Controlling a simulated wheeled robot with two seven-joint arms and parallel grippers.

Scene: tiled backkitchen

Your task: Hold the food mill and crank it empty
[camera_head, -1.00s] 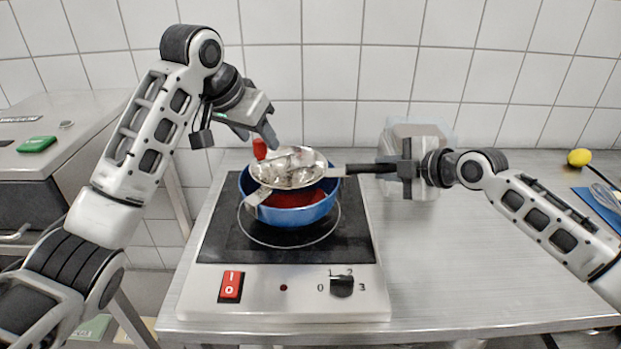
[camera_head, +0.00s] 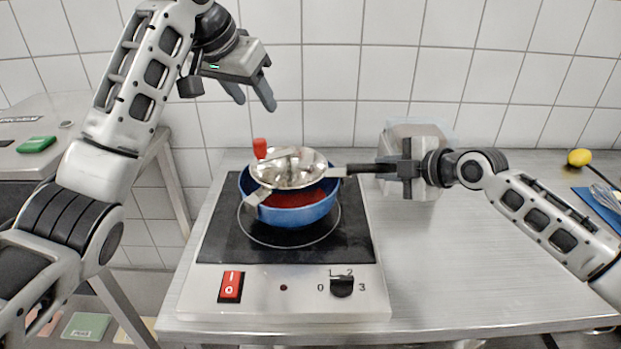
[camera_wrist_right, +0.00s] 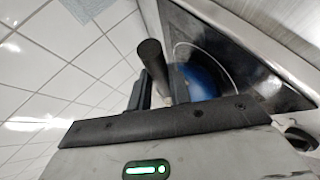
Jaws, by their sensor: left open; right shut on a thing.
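The food mill (camera_head: 288,170) is a shiny metal bowl with a red crank knob (camera_head: 260,148) standing up at its left. It rests over the blue pot (camera_head: 292,214), and red stuff shows in the pot below it. My right gripper (camera_head: 396,168) is shut on the mill's black handle (camera_head: 364,169), to the right of the pot. The right wrist view shows the dark handle (camera_wrist_right: 152,58) between the fingers. My left gripper (camera_head: 251,92) is open and empty, raised above the red knob and apart from it.
The pot stands on a hot plate (camera_head: 218,300) with a red switch and a dial. A clear container (camera_head: 420,132) stands behind my right gripper. A lemon (camera_head: 579,158), a whisk and a blue board lie at the far right.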

